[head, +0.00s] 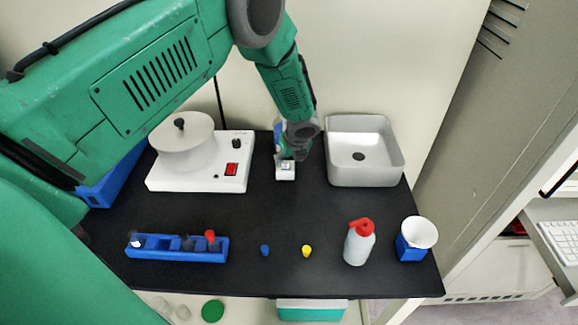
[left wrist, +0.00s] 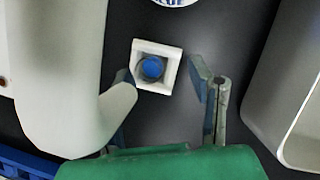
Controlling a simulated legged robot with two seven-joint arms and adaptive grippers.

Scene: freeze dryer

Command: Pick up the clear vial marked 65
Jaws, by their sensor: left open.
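No marking 65 can be read in either view. A small white square holder (left wrist: 139,51) with a round blue top (left wrist: 152,67) in it lies between and just beyond my left gripper's fingertips (left wrist: 165,88) in the left wrist view. The white holder also shows in the head view (head: 285,174), just below my left gripper (head: 296,152). The left gripper is open and empty. I cannot tell whether the blue top belongs to a clear vial. A blue rack (head: 160,254) at the front left holds several small vials, one with a red top (head: 210,236). My right gripper is not in view.
A white device (head: 200,178) with a round top stands left of the gripper, and a white basin (head: 366,177) stands right. A blue cap (head: 265,250), a yellow cap (head: 306,250), a red-topped bottle (head: 358,246) and a white funnel-like cup (head: 419,232) stand along the front.

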